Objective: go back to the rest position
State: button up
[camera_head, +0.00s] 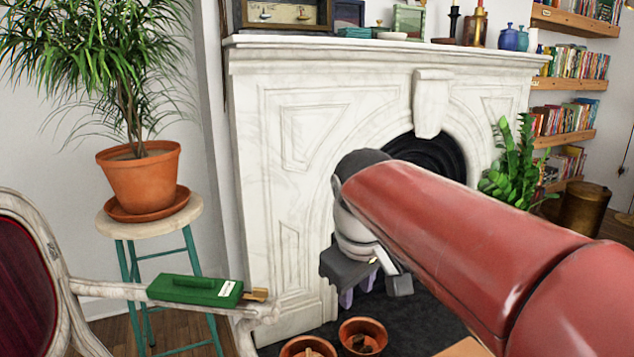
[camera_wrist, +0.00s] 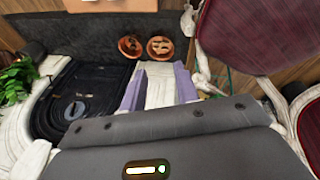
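My gripper (camera_head: 357,291) hangs in front of the white marble fireplace (camera_head: 300,150), fingers pointing down, with my red arm reaching in from the lower right. In the wrist view my gripper (camera_wrist: 160,88) shows its two purple fingers set well apart. Nothing is held between them; pale marble shows behind the gap. In the head view my arm and wrist hide part of the firebox opening and the hearth.
Two terracotta bowls (camera_head: 362,337) (camera_head: 308,347) with some contents sit low by the hearth. A green box-like object (camera_head: 195,290) lies on the armchair's arm (camera_head: 110,289) at left. A potted plant (camera_head: 143,178) stands on a stool (camera_head: 155,225). A leafy plant (camera_head: 515,170) is at right.

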jog(key=s+d+f+m+t, duration=0.1)
jog(key=s+d+f+m, duration=0.2)
jog(key=s, duration=0.4)
jog(key=s+d+f+m+t, duration=0.1)
jog(key=s+d+f+m, duration=0.3)
jog(key=s+d+f, duration=0.2)
jog(key=shift+s+d+f+m, duration=0.25)
jog(key=shift+s+f, duration=0.2)
jog(key=shift+s, duration=0.4)
